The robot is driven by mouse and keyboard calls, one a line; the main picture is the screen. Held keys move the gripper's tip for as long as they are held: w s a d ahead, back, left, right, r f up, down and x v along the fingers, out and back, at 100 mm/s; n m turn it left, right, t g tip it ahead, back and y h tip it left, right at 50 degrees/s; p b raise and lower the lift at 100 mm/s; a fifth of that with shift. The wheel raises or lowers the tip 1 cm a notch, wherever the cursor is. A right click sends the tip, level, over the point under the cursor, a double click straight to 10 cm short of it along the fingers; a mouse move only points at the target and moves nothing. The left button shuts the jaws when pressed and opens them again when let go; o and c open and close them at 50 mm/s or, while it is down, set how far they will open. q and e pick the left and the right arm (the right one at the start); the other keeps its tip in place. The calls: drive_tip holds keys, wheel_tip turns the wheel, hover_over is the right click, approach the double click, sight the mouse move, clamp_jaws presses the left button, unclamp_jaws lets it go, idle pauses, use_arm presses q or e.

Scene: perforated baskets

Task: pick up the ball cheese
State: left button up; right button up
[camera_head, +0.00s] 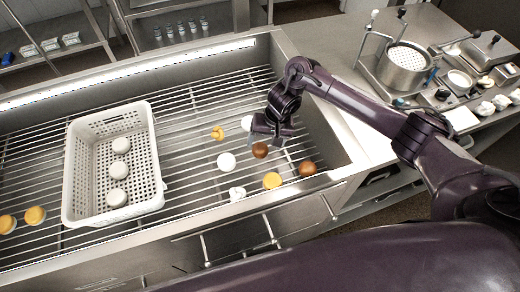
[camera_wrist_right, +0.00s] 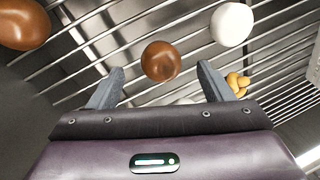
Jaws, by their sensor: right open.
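Several rounded cheeses lie on the metal rack; the frames do not settle which is the ball cheese. A brown ball (camera_head: 260,150) lies just below my right gripper (camera_head: 273,130). In the right wrist view this brown ball (camera_wrist_right: 160,61) is just beyond the open, empty fingertips (camera_wrist_right: 161,82), about midway between them. A smooth white ball (camera_wrist_right: 232,24) lies up and to the right of it there; in the head view a white ball (camera_head: 247,123) is partly behind the gripper. Another white ball (camera_head: 227,161) lies left of the gripper. My left gripper is out of view.
A second brown piece (camera_head: 307,168), a yellow round (camera_head: 272,180), a white lump (camera_head: 237,193) and a yellow knotted piece (camera_head: 217,132) lie nearby. A white perforated basket (camera_head: 82,185) holding white cheeses stands left. The metal trough wall (camera_head: 318,120) rises at the right.

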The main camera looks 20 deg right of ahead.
sight(262, 147)
drive_tip(key=x, duration=0.5)
drive_tip(key=shift+w, duration=0.4)
drive_tip(key=shift+r, duration=0.1)
drive_tip(key=c, duration=1.1)
